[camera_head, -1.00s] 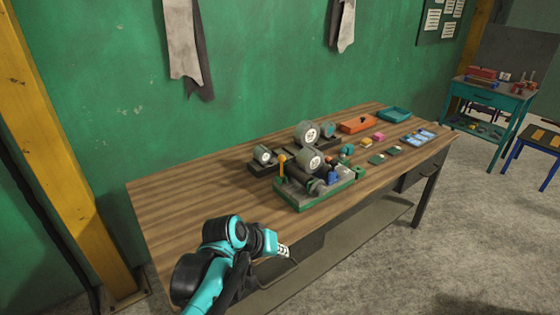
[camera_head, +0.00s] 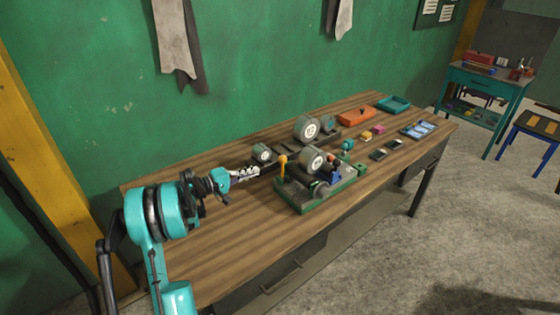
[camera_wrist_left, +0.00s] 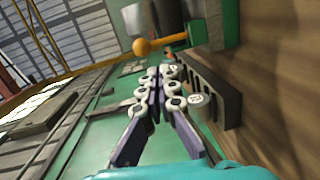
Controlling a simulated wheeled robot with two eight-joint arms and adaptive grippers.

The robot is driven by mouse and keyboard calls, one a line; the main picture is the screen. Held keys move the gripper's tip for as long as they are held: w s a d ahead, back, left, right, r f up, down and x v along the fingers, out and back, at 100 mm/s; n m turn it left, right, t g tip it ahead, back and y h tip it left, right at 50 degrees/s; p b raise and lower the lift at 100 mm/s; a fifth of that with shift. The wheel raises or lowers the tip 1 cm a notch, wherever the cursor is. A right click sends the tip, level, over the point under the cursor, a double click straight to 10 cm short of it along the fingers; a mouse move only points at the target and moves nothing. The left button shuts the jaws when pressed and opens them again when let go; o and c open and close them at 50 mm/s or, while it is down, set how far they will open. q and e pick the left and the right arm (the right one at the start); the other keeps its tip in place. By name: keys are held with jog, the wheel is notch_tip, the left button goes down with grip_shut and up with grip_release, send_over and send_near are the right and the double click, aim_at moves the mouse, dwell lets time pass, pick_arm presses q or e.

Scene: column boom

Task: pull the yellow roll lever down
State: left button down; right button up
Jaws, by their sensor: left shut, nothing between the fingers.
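The yellow roll lever (camera_head: 283,164) stands upright at the left end of the green-based machine (camera_head: 318,205) on the table. In the left wrist view the lever shows as an orange-yellow ball (camera_wrist_left: 142,47) on a short rod, just beyond the fingertips. My left gripper (camera_head: 255,172) is shut and empty, a little to the left of the lever in the head view. Its closed fingers also show in the left wrist view (camera_wrist_left: 160,75). I see no contact between fingers and lever. My right gripper is not in view.
A dark rack with a small roller (camera_head: 261,153) stands close behind my left gripper. Grey rollers (camera_head: 313,160) sit on the machine beside the lever. An orange tray (camera_head: 357,116) and a teal tray (camera_head: 394,104) lie at the far right. The table's (camera_head: 215,235) near left part is bare.

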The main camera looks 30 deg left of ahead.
aim_at(283, 169)
pick_arm(q)
jog(key=shift+n+t, duration=0.4)
jog(key=shift+t, duration=0.4)
jog(key=a, duration=0.2)
jog(key=a+f, duration=0.1)
jog(key=a, duration=0.1)
jog(key=shift+w+a+f, duration=0.1)
jog(key=shift+a+f, duration=0.05)
jog(key=shift+a, duration=0.1)
jog(key=w+d+b, duration=0.3)
jog(key=w+d, duration=0.5)
jog(key=shift+d, duration=0.2)
jog(key=shift+d+m, duration=0.25)
jog(key=shift+m, duration=0.15)
